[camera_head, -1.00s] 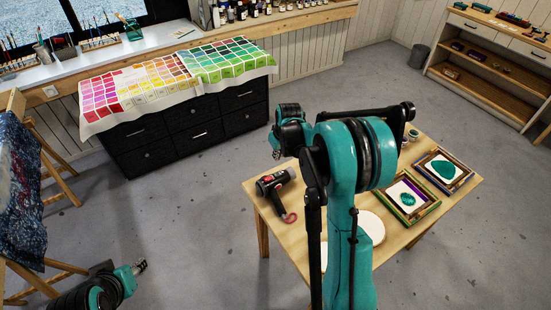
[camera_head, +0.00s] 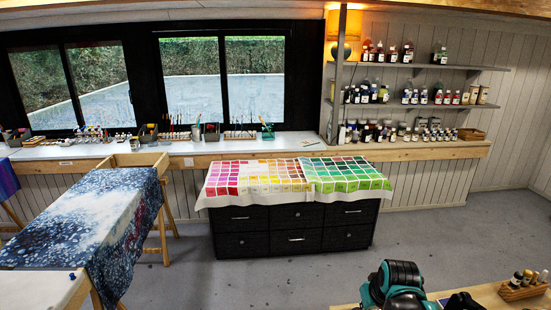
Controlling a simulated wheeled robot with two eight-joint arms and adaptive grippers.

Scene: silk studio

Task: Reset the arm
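Part of my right arm (camera_head: 395,285), teal with black rings, shows at the bottom right edge of the head view, in front of a wooden table. Its gripper is not visible; the picture cuts the arm off below. My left arm and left gripper are out of the frame.
A wooden table corner (camera_head: 478,295) with a small rack of bottles (camera_head: 523,287) is at bottom right. A black drawer cabinet (camera_head: 295,232) under a colour-chart cloth (camera_head: 290,180) stands mid-view. A blue-dyed cloth (camera_head: 90,225) hangs over a wooden frame at left. Grey floor between is clear.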

